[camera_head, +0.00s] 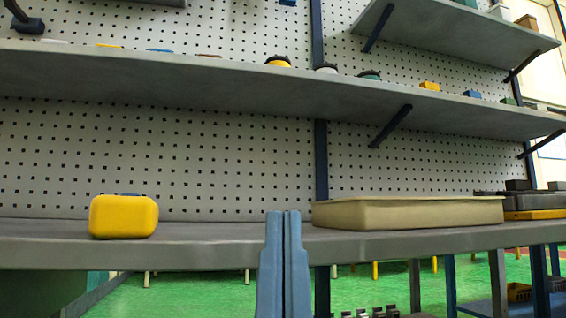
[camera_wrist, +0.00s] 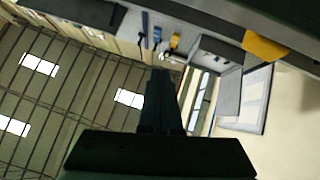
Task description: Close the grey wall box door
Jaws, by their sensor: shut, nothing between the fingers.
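My gripper (camera_head: 284,214) points upward in front of the bench edge in the head view, its two blue fingers together and empty. In the wrist view its fingers (camera_wrist: 161,72) are dark and also together. No grey wall box or door shows clearly in the head view. In the wrist view a grey box-like shape with a pale framed panel (camera_wrist: 244,100) is at the right, tilted in the picture. I cannot tell whether it is the wall box with its door. The fingers appear apart from it.
A grey bench (camera_head: 210,252) crosses the head view, with a yellow case (camera_head: 123,216) and a beige tray (camera_head: 410,213) on it. A grey shelf (camera_head: 200,75) with small items runs above, on a perforated wall. Green floor shows below the bench.

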